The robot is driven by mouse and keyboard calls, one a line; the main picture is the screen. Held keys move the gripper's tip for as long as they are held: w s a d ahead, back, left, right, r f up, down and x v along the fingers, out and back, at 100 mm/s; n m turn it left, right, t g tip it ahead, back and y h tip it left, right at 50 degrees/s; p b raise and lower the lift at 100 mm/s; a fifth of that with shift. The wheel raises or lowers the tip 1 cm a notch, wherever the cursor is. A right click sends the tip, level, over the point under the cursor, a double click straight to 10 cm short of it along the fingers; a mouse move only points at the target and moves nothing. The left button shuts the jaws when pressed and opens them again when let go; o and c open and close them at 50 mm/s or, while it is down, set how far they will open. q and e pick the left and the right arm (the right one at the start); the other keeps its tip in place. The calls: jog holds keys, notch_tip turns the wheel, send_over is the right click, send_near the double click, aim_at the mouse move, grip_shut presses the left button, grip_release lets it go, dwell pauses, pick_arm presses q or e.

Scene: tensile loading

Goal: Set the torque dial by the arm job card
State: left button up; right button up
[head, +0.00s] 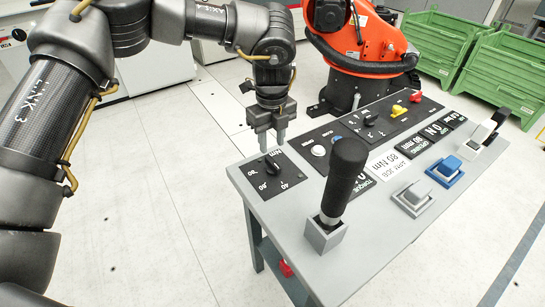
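The torque dial (271,165) is a black knob on a dark plate with white numbers, at the left end of the grey console. The plate reads Nm, with 40 among its marks; the others are small and upside down. My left gripper (270,143) points down just above the knob, its grey fingers apart with a gap between them. I cannot tell whether they touch the knob. The white arm job card (394,163) reads 80 Nm. A black torque display (364,182) beside it is partly hidden by the joystick. My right gripper is out of view.
A tall black joystick (345,177) stands near the console's (375,245) front edge. An orange robot arm (362,45) stands behind, with green crates (440,45) at the back right.

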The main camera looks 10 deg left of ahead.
aim_at(273, 161)
pick_arm(q)
notch_tip(273, 161, down, 6)
jog(key=shift+d+f, duration=0.1)
jog(key=shift+f, duration=0.15)
grip_shut()
dwell(0.3)
